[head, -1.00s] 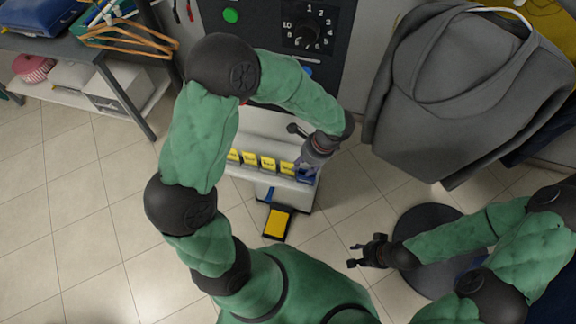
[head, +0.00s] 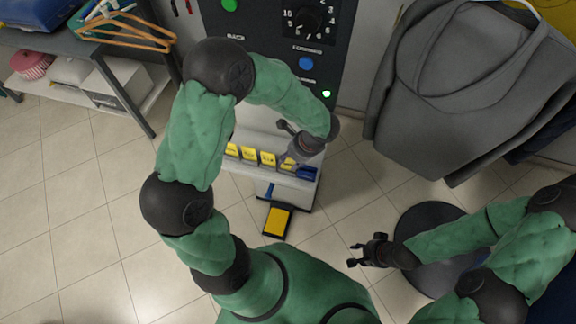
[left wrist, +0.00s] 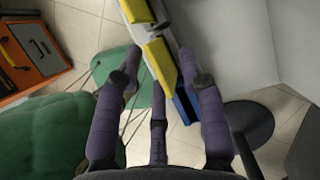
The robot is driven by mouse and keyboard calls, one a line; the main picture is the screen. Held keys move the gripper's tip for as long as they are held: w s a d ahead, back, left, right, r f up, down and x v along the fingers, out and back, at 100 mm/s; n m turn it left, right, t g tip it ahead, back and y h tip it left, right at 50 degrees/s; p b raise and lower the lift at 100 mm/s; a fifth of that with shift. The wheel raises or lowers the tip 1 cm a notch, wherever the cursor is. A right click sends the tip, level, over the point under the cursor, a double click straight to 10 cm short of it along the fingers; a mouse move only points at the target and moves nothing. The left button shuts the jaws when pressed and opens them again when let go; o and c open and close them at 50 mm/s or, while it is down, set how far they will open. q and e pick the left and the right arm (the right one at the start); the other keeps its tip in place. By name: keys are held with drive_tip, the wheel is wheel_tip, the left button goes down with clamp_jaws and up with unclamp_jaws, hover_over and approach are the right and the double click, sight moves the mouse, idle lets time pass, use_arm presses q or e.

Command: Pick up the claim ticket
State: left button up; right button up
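A row of yellow cards (head: 249,155) stands along the white ledge below the dark control panel. I cannot tell which of them is the claim ticket. My left gripper (head: 292,160) is over the right end of the row, partly hiding the rightmost card. Nothing is clearly held. My right gripper (head: 358,255) is open and empty above the floor at the right.
A blue block (head: 306,173) sits at the ledge's right end. A yellow pedal (head: 277,222) is on the floor below. A grey hooded garment (head: 460,90) hangs at the right. A shelf with hangers (head: 130,32) stands at the left. The left floor is clear.

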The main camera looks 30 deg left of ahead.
use_arm(q)
drive_tip(key=shift+x, duration=1.15)
clamp_jaws()
drive_tip(key=shift+r, duration=0.15)
drive_tip(key=shift+r, duration=0.55)
wheel_tip(320, 180, up, 2)
drive_tip(key=shift+r+p, duration=0.15)
drive_tip(key=shift+p, duration=0.55)
drive_tip(key=s+d+r+p, duration=0.4)
drive_tip(key=s+d+r, duration=0.5)
drive_tip(key=d, duration=0.1)
drive_tip(key=shift+d+r, duration=0.2)
drive_tip(key=shift+d, duration=0.15)
drive_tip(key=shift+s+r, duration=0.1)
